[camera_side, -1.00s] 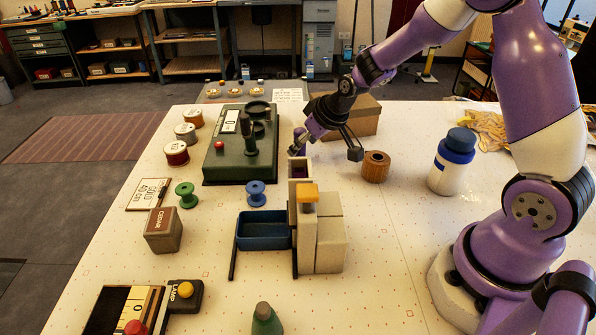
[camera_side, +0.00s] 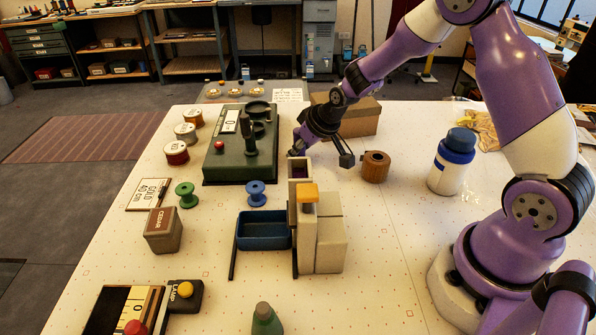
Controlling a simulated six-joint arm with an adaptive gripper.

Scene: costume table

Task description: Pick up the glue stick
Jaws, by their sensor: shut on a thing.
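My gripper (camera_side: 297,151) is at the top of the narrow, open-topped beige box (camera_side: 300,196) in the middle of the table. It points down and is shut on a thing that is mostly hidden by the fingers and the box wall. A small purple patch (camera_side: 300,171) shows inside the box opening, below the fingertips. It may be the glue stick, but the view is too small to be sure. No other glue stick stands out on the table.
The green machine (camera_side: 232,165) is left, the wooden cup (camera_side: 375,167) and white bottle (camera_side: 447,180) right. A cardboard box (camera_side: 358,118) is behind.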

